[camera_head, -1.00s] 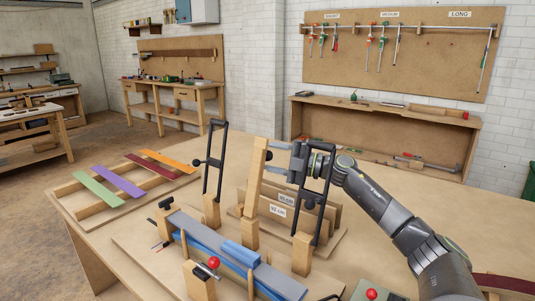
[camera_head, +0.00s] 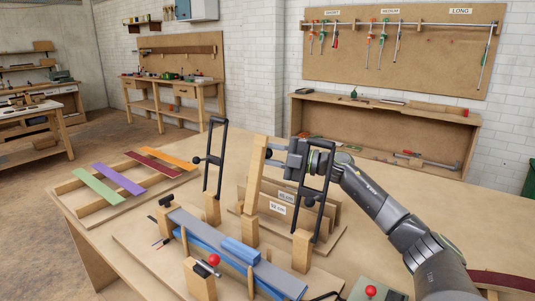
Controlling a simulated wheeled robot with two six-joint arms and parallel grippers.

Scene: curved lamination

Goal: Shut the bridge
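The bridge appears to be the long wooden bar (camera_head: 256,175). It stands nearly upright, leaning slightly, above a wooden post (camera_head: 250,233) behind the press. My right gripper (camera_head: 273,160) is at the right side of the bar's upper half. Its two fingers look spread, one above the other, and their tips are at or very near the bar. Whether they touch it is unclear. My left gripper is out of view.
Black upright clamp frames (camera_head: 215,160) stand on wooden posts left and right (camera_head: 302,250) of the bar. Labelled boards (camera_head: 277,208) stand behind it. Coloured strips (camera_head: 118,179) lie on a rack at left.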

